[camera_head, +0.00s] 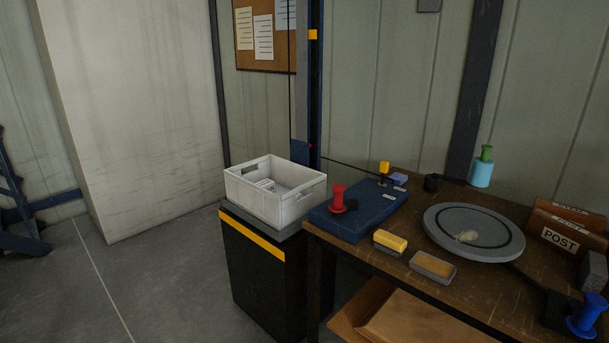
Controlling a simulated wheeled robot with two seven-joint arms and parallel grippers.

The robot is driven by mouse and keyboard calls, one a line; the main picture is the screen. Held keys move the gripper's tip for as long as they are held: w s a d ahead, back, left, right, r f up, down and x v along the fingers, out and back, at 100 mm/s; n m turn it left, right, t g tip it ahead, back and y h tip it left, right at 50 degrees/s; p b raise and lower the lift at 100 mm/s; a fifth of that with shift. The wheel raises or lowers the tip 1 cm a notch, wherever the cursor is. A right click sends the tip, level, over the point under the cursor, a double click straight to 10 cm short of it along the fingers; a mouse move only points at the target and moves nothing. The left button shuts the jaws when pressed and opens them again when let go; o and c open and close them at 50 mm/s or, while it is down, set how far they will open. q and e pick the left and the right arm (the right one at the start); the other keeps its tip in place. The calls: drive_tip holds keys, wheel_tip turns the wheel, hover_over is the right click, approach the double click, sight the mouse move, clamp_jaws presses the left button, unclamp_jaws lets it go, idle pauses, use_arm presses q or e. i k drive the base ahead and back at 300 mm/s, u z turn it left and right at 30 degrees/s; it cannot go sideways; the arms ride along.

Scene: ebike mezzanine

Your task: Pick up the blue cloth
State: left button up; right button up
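A small blue-violet flat item (399,179) lies at the back of the wooden table, just behind the blue box and right of a yellow-topped piece. It looks like the blue cloth, but it is too small to be sure. Neither of my grippers is in view.
A white crate (298,206) stands left on a dark cabinet. Floor is free at left.

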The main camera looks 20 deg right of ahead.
sight(398, 179)
drive_tip(key=u, duration=1)
drive_tip(key=i, duration=1.6)
drive_tip(key=z, duration=1.85)
